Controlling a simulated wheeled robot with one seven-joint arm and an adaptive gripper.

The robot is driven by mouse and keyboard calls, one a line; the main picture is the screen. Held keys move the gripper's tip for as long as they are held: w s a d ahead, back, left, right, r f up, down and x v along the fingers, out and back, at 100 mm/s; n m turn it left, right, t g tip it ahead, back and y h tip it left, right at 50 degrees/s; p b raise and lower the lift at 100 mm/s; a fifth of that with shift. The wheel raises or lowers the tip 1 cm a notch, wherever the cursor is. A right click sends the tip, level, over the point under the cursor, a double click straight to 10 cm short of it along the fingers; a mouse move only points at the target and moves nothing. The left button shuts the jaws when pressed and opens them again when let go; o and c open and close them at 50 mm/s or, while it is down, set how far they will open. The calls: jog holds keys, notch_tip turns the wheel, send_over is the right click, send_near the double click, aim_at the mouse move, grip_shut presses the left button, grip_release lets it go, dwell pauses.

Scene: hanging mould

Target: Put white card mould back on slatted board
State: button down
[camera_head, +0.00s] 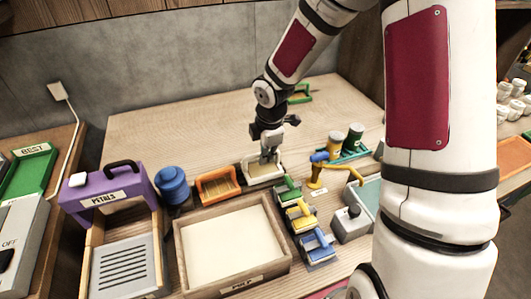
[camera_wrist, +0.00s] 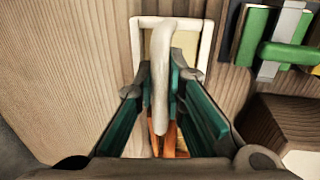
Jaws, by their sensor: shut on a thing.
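The white card mould (camera_head: 281,171), a small white rectangular frame with a pale inside, is behind the pulp tray in the head view. My gripper (camera_head: 269,156) points down over it. In the wrist view, the mould's white frame (camera_wrist: 138,40) lies ahead of my gripper (camera_wrist: 160,95). Its pale handle (camera_wrist: 161,75) runs between the green-lined fingers, which are shut on it. I cannot tell whether the mould touches the table. A slatted wooden strip (camera_head: 50,14) runs along the top of the wall; I cannot tell if it is the slatted board.
An orange mould (camera_head: 218,185) stands just left of the white one. A blue pot (camera_head: 172,185) and a purple petals box (camera_head: 102,185) stand left. The table behind (camera_head: 170,130) is mostly clear.

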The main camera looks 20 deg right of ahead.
jog(key=shift+f, duration=0.35)
dwell(0.3)
jog(key=c, duration=1.6)
grip_release()
jog(key=shift+r, duration=0.1)
